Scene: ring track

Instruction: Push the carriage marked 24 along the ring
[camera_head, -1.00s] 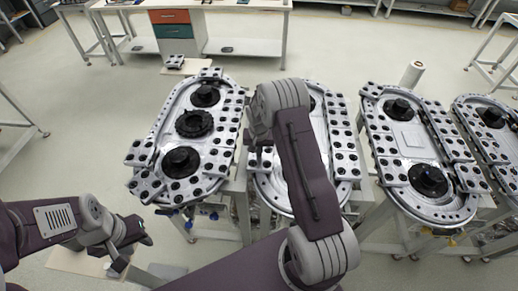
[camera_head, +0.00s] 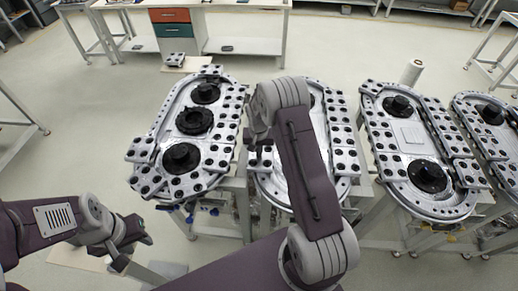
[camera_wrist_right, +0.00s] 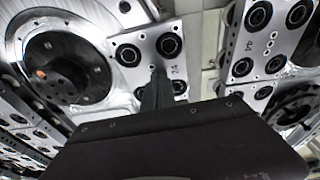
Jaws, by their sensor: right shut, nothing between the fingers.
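The carriage marked 24 (camera_wrist_right: 176,49) is a pale metal plate with black round rollers; in the right wrist view it lies just beyond my right gripper. My right gripper (camera_wrist_right: 157,82) is shut and empty, its dark fingers overlapping the plate's near edge; I cannot tell whether they touch it. In the head view, my right arm covers part of the middle ring (camera_head: 343,165), and the number cannot be read there. My left gripper (camera_head: 145,229) hangs low at the left, apart from the rings; its jaws are too small to judge.
The left ring (camera_head: 164,125) carries several carriages and black hubs. More rings (camera_head: 445,208) stand to the right. In the wrist view, another marked plate (camera_wrist_right: 243,50) lies across a gap.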

